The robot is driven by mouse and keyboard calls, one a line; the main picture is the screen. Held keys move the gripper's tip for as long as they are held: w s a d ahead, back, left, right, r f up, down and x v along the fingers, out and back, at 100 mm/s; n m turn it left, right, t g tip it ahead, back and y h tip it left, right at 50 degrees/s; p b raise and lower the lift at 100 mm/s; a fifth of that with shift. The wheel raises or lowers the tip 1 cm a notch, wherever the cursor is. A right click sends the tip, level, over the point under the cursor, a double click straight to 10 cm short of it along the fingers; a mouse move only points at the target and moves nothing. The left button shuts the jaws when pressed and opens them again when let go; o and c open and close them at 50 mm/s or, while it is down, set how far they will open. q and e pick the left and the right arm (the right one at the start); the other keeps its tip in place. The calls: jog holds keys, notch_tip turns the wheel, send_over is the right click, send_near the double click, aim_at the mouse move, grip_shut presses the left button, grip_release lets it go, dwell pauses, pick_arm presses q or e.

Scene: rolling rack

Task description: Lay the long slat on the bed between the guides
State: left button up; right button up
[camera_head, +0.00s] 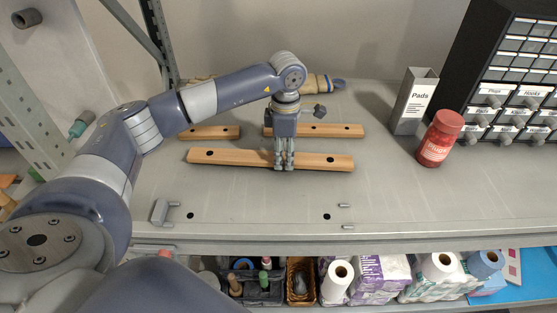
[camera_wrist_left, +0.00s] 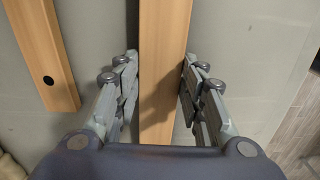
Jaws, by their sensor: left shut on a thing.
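The long slat (camera_head: 230,157) is wooden with a dark hole near each end. My left gripper (camera_head: 284,167) is shut on it right of its middle, fingers pointing down. The left wrist view shows the slat (camera_wrist_left: 164,60) running between the two fingers (camera_wrist_left: 160,95). Whether it touches the shelf is hard to tell. In front of it lies the bed (camera_head: 258,216), a bare grey area with two dark holes. A grey bracket-like guide (camera_head: 159,212) stands at its left, and small guides (camera_head: 345,206) (camera_head: 348,227) at its right. My right gripper is out of view.
Two shorter slats (camera_head: 208,132) (camera_head: 340,130) lie behind the held one. A wooden-handled tool (camera_head: 322,82) lies at the back. The lower shelf holds rolls and packs.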

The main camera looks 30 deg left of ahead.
pick_arm(q)
jog(key=shift+r+p, duration=1)
jog(key=shift+r, duration=1.4)
